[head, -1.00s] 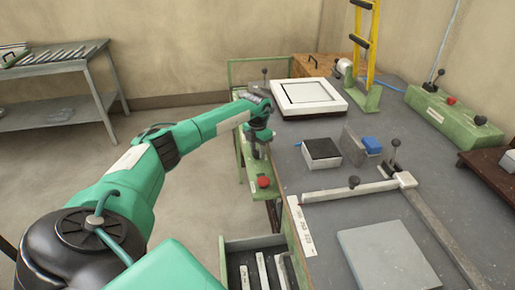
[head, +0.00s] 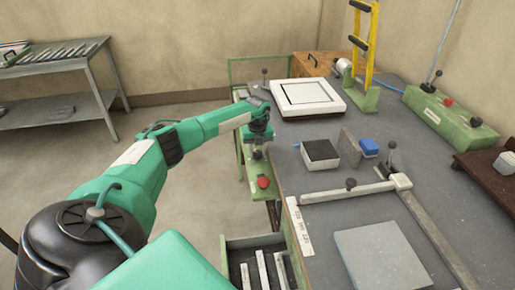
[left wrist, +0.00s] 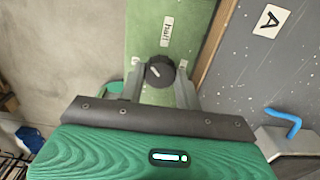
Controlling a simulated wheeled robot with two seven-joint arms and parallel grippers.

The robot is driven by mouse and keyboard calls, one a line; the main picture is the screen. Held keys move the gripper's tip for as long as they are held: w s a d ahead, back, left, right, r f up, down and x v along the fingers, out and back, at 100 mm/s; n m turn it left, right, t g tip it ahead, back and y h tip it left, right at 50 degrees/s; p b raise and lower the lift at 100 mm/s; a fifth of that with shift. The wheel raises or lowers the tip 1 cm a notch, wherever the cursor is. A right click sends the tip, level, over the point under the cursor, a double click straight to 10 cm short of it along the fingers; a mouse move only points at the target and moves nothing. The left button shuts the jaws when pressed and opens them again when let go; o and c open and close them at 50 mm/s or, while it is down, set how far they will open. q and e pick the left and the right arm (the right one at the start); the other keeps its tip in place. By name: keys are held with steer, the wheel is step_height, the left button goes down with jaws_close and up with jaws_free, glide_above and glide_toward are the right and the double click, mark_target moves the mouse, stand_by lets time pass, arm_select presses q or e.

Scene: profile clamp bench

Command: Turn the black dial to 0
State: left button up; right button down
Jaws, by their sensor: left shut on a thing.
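The black dial (left wrist: 160,72) sits on a green panel (left wrist: 150,40) in the left wrist view. It has a short pale mark on its face, left of the middle. A white label, which seems to read "half" upside down, lies just above it. My left gripper (left wrist: 160,82) has one finger on each side of the dial and is shut on it. In the head view my left gripper (head: 257,147) is at the green side panel along the bench's left edge, and it mostly hides the dial. My right gripper is not in view.
A red button (head: 263,182) is on the same side panel, nearer me. An open drawer (head: 232,262) holding pale bars lies below.

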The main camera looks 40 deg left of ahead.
arm_select(q)
steer(key=shift+r+n+p, duration=0.2)
steer(key=shift+n+p, duration=0.2)
steer(key=shift+n, duration=1.1)
steer(key=n+p, duration=0.2)
steer(key=n, duration=0.1)
steer(key=shift+f+n+p, duration=0.1)
steer(key=shift+n+p, duration=0.6)
steer(key=shift+n, duration=0.7)
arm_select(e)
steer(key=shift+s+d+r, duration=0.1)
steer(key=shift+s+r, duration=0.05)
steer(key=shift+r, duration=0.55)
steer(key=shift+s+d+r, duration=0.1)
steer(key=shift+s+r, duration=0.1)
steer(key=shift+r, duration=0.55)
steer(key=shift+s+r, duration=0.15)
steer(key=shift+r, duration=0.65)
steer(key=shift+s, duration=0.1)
arm_select(q)
steer(key=o, duration=0.7)
